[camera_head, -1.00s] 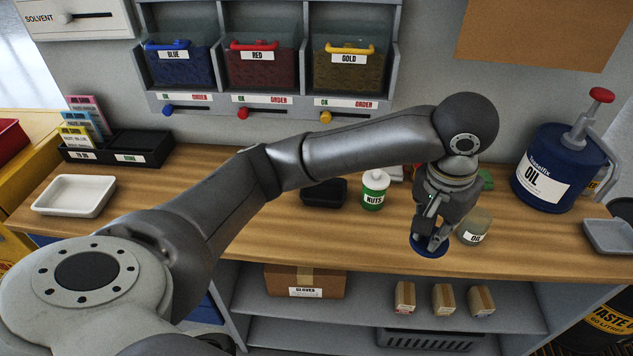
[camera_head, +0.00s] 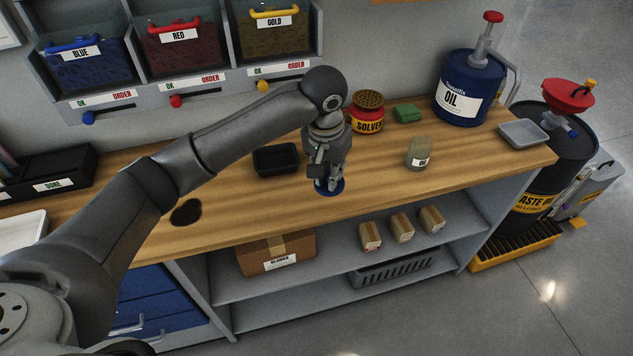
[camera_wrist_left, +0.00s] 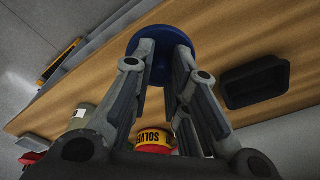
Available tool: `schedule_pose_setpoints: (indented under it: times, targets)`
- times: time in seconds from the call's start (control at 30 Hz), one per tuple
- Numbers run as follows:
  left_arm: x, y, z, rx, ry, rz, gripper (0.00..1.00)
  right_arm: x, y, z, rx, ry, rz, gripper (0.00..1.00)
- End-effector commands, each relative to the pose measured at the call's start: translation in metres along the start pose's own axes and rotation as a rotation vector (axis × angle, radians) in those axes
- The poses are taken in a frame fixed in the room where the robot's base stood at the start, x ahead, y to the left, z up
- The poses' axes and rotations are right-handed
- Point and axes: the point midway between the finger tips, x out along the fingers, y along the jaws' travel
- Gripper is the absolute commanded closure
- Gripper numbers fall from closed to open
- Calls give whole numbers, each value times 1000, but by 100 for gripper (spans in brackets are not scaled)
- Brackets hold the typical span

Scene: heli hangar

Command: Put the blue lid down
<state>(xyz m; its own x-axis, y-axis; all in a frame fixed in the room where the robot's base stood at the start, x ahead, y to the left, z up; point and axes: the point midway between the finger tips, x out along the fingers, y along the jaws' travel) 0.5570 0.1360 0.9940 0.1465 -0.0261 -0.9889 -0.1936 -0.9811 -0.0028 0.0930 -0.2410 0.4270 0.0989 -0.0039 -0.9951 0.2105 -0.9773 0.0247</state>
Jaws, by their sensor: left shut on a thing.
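The blue lid (camera_head: 329,187) is a round disc near the front edge of the wooden bench, and it also shows at the fingertips in the left wrist view (camera_wrist_left: 165,38). My left gripper (camera_head: 326,180) points down and is shut on the lid, with a finger on either side (camera_wrist_left: 160,58). The lid is over the bench top; I cannot tell whether it touches the wood. The open-topped jar (camera_head: 419,152) with a white label stands to the right, apart from the lid. My right gripper is not in view.
A black tray (camera_head: 276,159) lies left of the gripper. Behind are the solvent can (camera_head: 367,112), a green block (camera_head: 407,113) and the oil dispenser (camera_head: 468,90). A grey tray (camera_head: 523,134) sits at the right end. A dark patch (camera_head: 186,212) marks the wood; bench between it and the gripper is bare.

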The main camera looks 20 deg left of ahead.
Motion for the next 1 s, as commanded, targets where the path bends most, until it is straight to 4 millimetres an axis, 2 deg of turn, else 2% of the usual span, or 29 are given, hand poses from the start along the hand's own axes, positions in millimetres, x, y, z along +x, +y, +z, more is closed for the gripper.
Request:
schedule_pose_setpoints:
  times: [0.1, 0.23, 0.47, 0.7, 1.0]
  targets:
    - [24, -18, -7, -4, -6, -2, 94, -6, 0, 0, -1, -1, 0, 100]
    - [44, -31, -14, -1, -2, -1, 94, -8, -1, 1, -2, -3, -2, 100]
    - [60, -40, -19, -1, -2, 0, 94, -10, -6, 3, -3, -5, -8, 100]
    - [91, -43, -16, 1, -1, 0, 94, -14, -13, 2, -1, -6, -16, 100]
    - [95, -42, -15, 2, 1, 0, 94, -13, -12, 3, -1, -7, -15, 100]
